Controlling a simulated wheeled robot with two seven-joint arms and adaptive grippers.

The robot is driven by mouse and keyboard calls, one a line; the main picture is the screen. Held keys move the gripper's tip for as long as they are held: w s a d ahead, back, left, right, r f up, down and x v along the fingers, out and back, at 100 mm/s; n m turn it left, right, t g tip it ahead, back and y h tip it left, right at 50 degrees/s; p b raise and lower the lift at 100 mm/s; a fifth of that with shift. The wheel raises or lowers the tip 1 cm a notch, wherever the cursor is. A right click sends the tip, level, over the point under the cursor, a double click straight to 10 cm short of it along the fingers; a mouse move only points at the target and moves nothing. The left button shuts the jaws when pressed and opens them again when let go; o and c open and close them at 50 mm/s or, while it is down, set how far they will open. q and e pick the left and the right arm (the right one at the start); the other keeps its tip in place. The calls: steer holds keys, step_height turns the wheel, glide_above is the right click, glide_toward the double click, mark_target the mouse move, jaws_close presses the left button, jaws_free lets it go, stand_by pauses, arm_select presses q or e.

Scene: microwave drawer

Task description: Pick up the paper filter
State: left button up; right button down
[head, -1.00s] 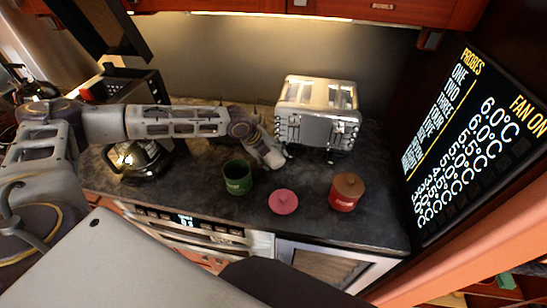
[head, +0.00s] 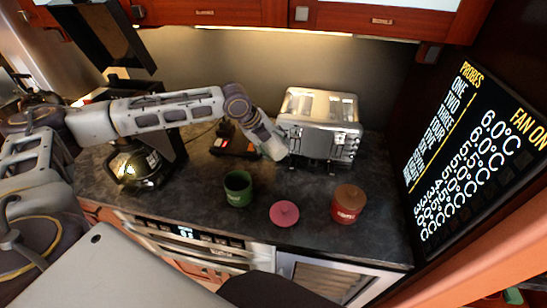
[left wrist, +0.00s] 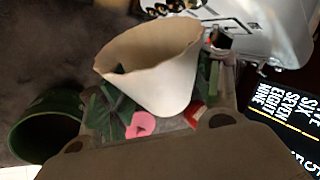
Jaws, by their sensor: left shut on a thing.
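The paper filter (left wrist: 155,65) is a pale open cone. In the left wrist view it sits between the fingers of my left gripper (left wrist: 155,105), its wide brownish rim facing away from the wrist. My left gripper is shut on it. In the head view, my left gripper (head: 280,154) is above the counter, just in front of the toaster's left side, and the filter is hidden there or too small to tell. My right gripper is not in view.
A green cup (head: 238,188), a pink lid (head: 284,213) and a red canister (head: 347,205) stand on the dark counter (head: 205,215). The silver toaster (head: 320,125) is behind, the coffee maker (head: 140,163) at left. A black-and-red item (head: 235,143) lies near the back.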

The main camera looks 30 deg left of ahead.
mark_target(273, 141)
arm_select(q)
step_height(273, 141, up, 8)
steer(key=shift+f, duration=0.25)
steer(key=shift+f, duration=0.1)
stand_by(0.6)
